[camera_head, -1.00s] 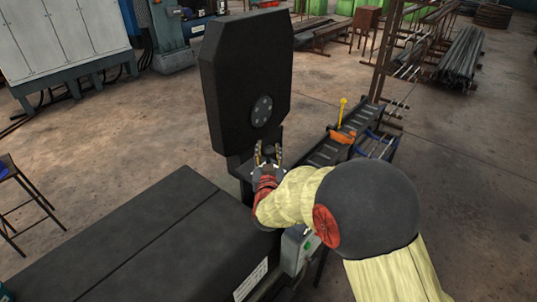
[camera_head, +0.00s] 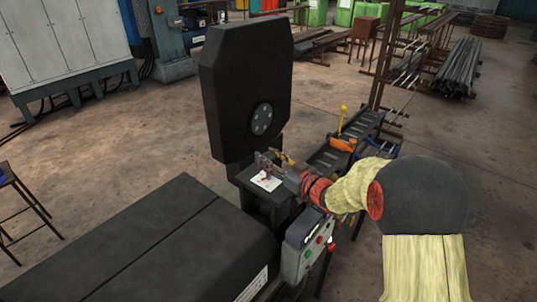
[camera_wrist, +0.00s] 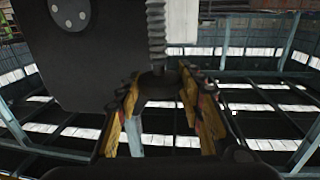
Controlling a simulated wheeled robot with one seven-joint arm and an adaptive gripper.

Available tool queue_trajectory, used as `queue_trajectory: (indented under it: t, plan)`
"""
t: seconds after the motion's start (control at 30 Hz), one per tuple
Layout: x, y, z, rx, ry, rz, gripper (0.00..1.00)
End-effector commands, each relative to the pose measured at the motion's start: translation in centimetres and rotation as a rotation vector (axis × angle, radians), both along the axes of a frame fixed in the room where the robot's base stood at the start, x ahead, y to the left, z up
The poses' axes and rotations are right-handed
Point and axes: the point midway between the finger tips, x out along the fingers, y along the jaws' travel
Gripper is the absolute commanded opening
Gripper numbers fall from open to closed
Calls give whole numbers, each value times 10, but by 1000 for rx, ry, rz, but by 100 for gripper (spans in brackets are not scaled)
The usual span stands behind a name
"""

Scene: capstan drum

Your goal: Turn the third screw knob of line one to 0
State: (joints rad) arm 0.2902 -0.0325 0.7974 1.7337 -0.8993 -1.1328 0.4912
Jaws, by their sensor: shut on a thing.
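In the wrist view a dark round knob (camera_wrist: 157,82) sits on the end of a grey threaded screw (camera_wrist: 155,30). My gripper (camera_wrist: 162,94) has a finger on each side of the knob and is shut on it. In the head view my gripper (camera_head: 272,161) reaches in from the right, just below the large black plate with clipped corners (camera_head: 240,80). The knob is too small and covered to make out there. I cannot read which line or number the knob belongs to, nor any scale value.
A white plate with a red mark (camera_head: 266,181) lies just below my gripper. A grey control box with buttons (camera_head: 308,248) stands at the front right. A long black cover (camera_head: 150,245) fills the lower left. A dark rack with a yellow handle (camera_head: 341,118) stands behind at right.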

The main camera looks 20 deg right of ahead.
Motion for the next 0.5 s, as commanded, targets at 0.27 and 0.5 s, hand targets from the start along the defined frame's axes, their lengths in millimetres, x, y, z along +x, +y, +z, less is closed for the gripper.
queue_trajectory:
  t: [0.27,0.5]
  plan:
    - [2,-2,4,0,-1,256,12]
    - [2,-1,4,-1,-2,482,12]
